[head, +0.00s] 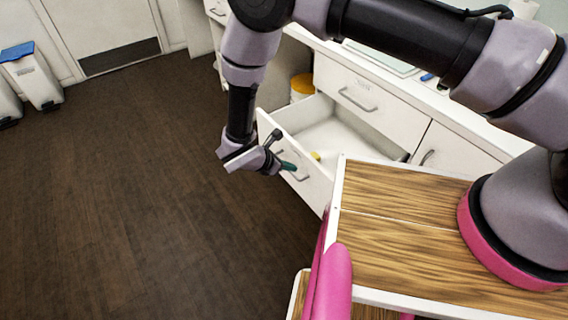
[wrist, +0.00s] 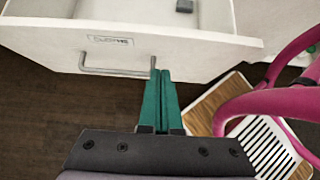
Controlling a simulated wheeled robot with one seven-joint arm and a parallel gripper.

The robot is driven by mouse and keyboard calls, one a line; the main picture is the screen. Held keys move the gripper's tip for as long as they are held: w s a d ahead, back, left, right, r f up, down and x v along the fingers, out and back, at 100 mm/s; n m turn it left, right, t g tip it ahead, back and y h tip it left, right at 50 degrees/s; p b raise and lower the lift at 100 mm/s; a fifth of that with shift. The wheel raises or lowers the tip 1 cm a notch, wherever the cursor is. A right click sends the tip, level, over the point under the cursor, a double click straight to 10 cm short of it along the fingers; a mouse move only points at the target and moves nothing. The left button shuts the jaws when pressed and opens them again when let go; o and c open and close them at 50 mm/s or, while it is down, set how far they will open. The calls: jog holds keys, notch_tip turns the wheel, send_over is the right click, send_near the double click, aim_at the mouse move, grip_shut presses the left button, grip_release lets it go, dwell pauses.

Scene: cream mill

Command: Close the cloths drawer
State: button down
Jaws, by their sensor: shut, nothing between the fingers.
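The open drawer (head: 296,168) is white and pulled out from the counter's front. It holds a yellow item (head: 316,156) in the head view. In the wrist view a small grey block (wrist: 184,6) lies inside it. The drawer front (wrist: 190,50) carries a label (wrist: 110,41), too small to read surely, and a grey bar handle (wrist: 112,71). My gripper (wrist: 160,74) has green fingers, shut and empty, with the tips at the right end of the handle; I cannot tell whether they touch it. My gripper also shows before the drawer front in the head view (head: 288,166).
A closed drawer (head: 372,100) sits above the open one. A yellow-lidded container (head: 302,87) stands beside the open drawer. My wood-topped base with pink rails is close on the right. Bins (head: 32,75) stand far left. The dark floor (head: 130,200) is clear.

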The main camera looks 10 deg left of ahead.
aim_at(312, 164)
jog(key=shift+w+d+f, duration=0.45)
jog(key=shift+w+d, duration=0.25)
jog(key=shift+w, duration=0.15)
jog(key=shift+w+d+f, duration=0.4)
jog(key=shift+w+d, duration=0.35)
jog(key=shift+w, duration=0.1)
jog(key=shift+w+d+f, duration=0.45)
jog(key=shift+w+d, duration=0.25)
jog(key=shift+w, duration=0.15)
jog(key=w+d, duration=1.7)
jog(key=w, duration=0.3)
jog(key=shift+w+d, duration=0.35)
